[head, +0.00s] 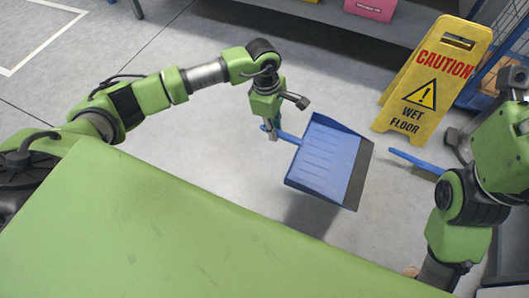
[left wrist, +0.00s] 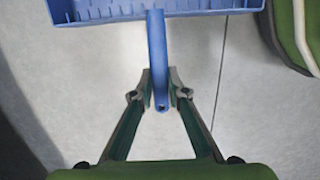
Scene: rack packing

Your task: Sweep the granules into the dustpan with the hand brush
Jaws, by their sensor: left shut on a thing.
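The blue dustpan (head: 325,160) is in the middle of the head view, held clear of the floor, with its dark lip to the right. My left gripper (head: 272,132) is shut on its handle. The left wrist view shows the handle (left wrist: 158,50) between the two fingertips of my left gripper (left wrist: 160,92) and the pan's edge (left wrist: 120,15) above. The hand brush (head: 412,160), with a blue handle and brownish bristles, is at the right, partly hidden by my right arm. My right fingers cannot be made out. A small tan patch at the bottom right may be granules.
A yellow wet-floor sign (head: 433,75) stands behind the brush. A blue wire cart (head: 490,70) is at the far right. A grey shelf (head: 310,18) with a pink box (head: 370,8) is at the back. The grey floor left of the dustpan is clear.

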